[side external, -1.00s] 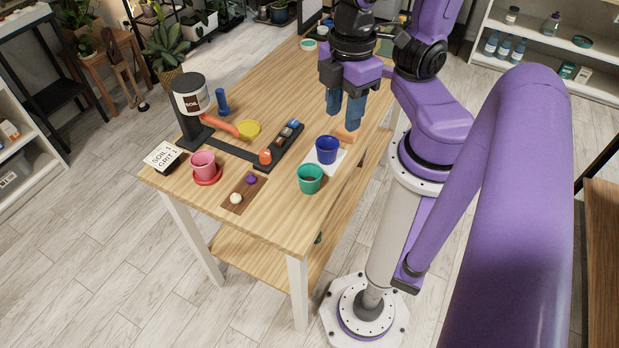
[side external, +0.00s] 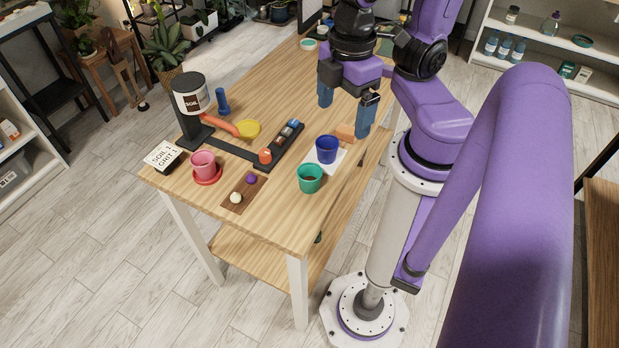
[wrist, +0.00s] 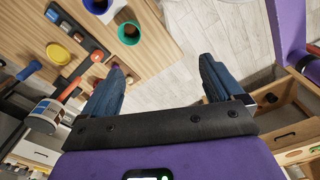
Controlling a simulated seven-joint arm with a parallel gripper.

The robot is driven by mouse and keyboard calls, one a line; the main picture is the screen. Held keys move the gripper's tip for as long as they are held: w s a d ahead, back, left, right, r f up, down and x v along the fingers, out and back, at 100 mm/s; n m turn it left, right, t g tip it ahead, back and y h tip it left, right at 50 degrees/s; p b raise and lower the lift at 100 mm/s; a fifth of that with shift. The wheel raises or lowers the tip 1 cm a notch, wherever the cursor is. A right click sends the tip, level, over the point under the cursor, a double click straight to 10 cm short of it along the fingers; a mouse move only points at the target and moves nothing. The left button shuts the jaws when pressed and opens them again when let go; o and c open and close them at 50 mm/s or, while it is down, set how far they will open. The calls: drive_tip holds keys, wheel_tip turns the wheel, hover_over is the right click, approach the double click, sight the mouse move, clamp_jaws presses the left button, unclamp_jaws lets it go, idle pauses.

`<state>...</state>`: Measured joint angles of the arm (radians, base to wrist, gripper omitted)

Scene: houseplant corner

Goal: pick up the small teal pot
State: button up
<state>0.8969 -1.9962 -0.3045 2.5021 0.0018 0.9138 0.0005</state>
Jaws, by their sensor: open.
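The small teal pot (side external: 310,180) stands upright near the table's front right edge, with something dark inside. It also shows in the wrist view (wrist: 130,33) at the top, ahead of the fingers. My gripper (side external: 344,120) is open and empty, its blue fingers spread wide above the table. It is behind and above the teal pot, apart from it. Both fingers show in the wrist view (wrist: 160,63), with only floor and table edge between them.
A blue pot (side external: 327,150) on a white pad (side external: 339,161) stands close behind the teal pot. An orange block (side external: 346,132) lies behind that. A pink pot (side external: 204,162), purple and cream balls, and a dark rack (side external: 278,147) are to the left. Bare wood lies in front.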

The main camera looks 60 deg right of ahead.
drive_tip(key=w+a+f+n+h, duration=0.2)
drive_tip(key=a+f+n+h, duration=0.3)
drive_tip(key=a+f+h, duration=0.25)
drive_tip(key=n+t+h, duration=0.5)
drive_tip(key=t, duration=0.1)
approach(310, 167)
drive_tip(key=shift+n, duration=0.3)
drive_tip(key=x, duration=0.7)
drive_tip(key=shift+w+d, duration=0.1)
drive_tip(key=shift+d, duration=0.05)
drive_tip(key=c, duration=1.1)
